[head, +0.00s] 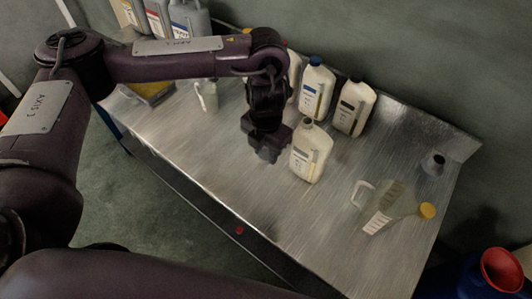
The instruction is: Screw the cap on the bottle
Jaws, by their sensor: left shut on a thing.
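A white bottle (311,155) with a pale label stands upright on the metal table, right of my left gripper. Its dark neck at the top shows no clear cap. My left gripper (267,152) points down just left of this bottle, above the table. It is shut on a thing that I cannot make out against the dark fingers. No loose cap shows on the table. I cannot tell whether the gripper touches the bottle. My right gripper is out of view.
Behind stand a blue-capped bottle (316,89) and a dark-capped bottle (353,108). A pale cup (206,96) stands left. The table's front middle (260,205) is clear.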

